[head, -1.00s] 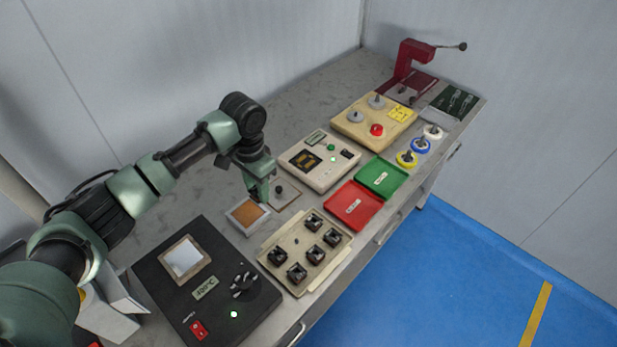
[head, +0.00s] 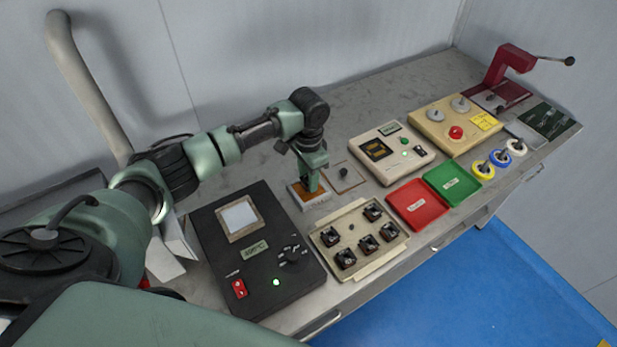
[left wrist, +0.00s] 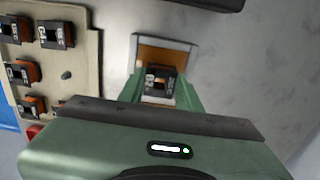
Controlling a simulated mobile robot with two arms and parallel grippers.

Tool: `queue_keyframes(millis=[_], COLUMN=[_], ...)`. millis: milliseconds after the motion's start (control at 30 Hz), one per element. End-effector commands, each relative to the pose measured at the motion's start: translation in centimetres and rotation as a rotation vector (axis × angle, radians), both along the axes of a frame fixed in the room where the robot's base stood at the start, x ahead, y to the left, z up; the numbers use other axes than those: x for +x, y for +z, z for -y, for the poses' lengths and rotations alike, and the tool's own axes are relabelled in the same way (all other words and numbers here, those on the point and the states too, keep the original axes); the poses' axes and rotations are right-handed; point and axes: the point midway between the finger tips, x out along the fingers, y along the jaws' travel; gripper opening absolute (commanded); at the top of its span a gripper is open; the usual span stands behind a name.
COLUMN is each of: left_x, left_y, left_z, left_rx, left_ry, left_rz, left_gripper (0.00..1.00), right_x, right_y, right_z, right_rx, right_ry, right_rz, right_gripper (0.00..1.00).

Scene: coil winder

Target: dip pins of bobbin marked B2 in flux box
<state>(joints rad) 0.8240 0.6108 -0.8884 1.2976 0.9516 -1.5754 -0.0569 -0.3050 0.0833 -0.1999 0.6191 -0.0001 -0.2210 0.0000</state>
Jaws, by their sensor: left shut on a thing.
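My left gripper (head: 312,188) points down over the flux box (head: 322,201), a small light-rimmed box with an orange-brown inside. In the left wrist view, the gripper (left wrist: 160,90) is shut on a dark bobbin (left wrist: 160,74) with an orange-brown middle. I cannot read its marking clearly. The bobbin overlaps the flux box (left wrist: 190,44) in that view; whether its pins touch the flux is hidden. In the head view the fingers cover the bobbin. My right gripper is not in view.
A beige tray (head: 327,250) with several bobbins is in front of the flux box. A black heater unit (head: 262,215) showing a temperature stands at left. A plate with a dark knob (head: 345,171) is close at right. Red (head: 418,212) and green trays (head: 444,187) lie further right.

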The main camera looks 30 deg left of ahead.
Motion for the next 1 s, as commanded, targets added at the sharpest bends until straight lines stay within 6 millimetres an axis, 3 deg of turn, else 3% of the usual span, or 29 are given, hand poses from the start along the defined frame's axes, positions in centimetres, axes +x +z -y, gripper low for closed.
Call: queue_keyframes(millis=[1000], left_x=[0.0], left_y=[-1.1], left_z=[0.0], left_rx=[-0.001], left_ry=[-0.001], left_rz=[-0.001], left_gripper=[0.00], right_x=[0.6], right_y=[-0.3], right_z=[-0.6], right_rx=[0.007], right_ry=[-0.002], right_rz=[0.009], right_gripper=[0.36])
